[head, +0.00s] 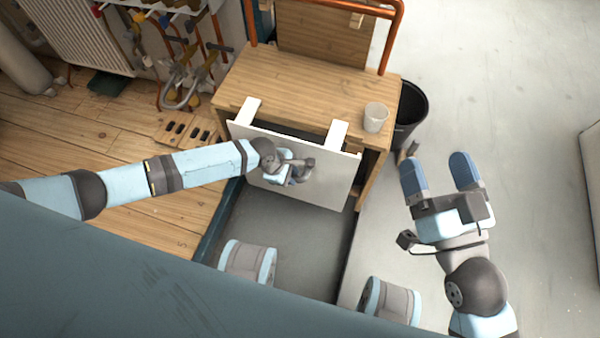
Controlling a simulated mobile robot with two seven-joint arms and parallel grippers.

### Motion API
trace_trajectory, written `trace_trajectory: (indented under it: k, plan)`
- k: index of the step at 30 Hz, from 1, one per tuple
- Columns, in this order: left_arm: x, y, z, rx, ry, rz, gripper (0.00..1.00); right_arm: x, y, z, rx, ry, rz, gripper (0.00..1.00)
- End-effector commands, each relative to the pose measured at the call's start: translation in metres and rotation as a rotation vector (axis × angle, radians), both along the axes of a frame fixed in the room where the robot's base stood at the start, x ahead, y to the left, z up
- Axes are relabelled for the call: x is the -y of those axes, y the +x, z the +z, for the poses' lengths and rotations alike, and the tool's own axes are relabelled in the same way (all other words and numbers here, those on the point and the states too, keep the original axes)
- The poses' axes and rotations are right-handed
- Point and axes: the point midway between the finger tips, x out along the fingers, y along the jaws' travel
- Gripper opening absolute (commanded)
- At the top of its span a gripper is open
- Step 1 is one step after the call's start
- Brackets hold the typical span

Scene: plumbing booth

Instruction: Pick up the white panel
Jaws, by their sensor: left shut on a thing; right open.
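The white panel (325,191) stands upright, slightly tilted, at the front of a wooden cabinet (305,82). Two white strips reach from its upper edge over the cabinet top. My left gripper (297,175) is at the middle of the panel's front face and is shut on it. The fingertips are partly hidden by the wrist, so the exact spot of contact is unclear. My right gripper (431,173) is open and empty, to the right of the cabinet over the pale floor.
A white cup (375,117) stands on the cabinet's right front corner. A black bucket (411,104) is beside the cabinet. Copper pipe (390,42) rises behind the cabinet top. Pipes and valves (183,75) hang at the left wall near a radiator (84,37). The floor on the right is clear.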

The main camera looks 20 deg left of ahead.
Motion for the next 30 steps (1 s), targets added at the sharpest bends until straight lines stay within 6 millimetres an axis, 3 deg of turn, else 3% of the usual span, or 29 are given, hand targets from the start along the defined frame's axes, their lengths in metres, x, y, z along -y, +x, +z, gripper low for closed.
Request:
trace_trajectory:
  k: [14,23,25,30]
  plan:
    - [0.0,0.0,0.002,0.001,-0.002,-0.001,0.0,0.0,0.0,0.001,0.0,0.0,0.0,0.85]
    - [-0.019,-0.008,0.022,0.001,-0.001,0.0,0.0,0.003,0.001,0.012,0.012,-0.012,-0.016,0.85]
    - [-0.028,-0.012,0.028,0.001,-0.001,0.001,0.0,0.007,0.001,-0.006,-0.054,-0.043,-0.031,0.85]
    - [-0.057,-0.025,0.044,0.0,0.0,0.002,0.0,0.014,0.002,-0.028,-0.157,-0.111,-0.053,0.85]
